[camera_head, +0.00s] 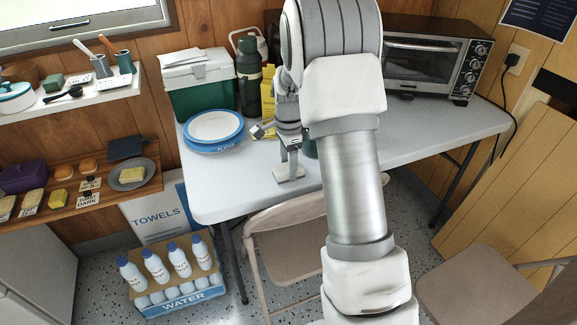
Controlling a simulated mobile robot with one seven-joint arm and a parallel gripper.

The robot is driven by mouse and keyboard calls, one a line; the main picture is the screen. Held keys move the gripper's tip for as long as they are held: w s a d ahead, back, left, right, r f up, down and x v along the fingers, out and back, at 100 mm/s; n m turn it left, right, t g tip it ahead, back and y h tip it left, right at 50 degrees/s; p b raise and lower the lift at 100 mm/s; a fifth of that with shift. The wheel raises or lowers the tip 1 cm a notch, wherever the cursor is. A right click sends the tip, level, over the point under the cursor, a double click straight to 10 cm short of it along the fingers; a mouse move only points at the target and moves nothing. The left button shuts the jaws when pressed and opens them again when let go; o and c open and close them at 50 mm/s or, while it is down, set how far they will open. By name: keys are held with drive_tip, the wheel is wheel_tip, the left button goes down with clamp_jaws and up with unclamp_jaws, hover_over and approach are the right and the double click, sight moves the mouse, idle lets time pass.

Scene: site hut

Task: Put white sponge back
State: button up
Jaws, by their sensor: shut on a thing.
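The white sponge (289,175) is a pale flat block low over the white table, near its front edge. My gripper (289,165) points down and is shut on it from above. I cannot tell whether the sponge touches the tabletop or hangs just over it. My own arm covers the middle of the view and hides part of the table to the right of the gripper.
On the table (225,200) are a stack of plates (213,127), a green cooler (200,95), a dark flask (248,75) and a toaster oven (425,62). A wooden shelf (105,202) and a white shelf (100,97) hold small items at left. A folding chair (285,245) stands in front.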

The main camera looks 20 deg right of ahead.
drive_tip(key=shift+f, duration=0.15)
drive_tip(key=o, duration=1.3)
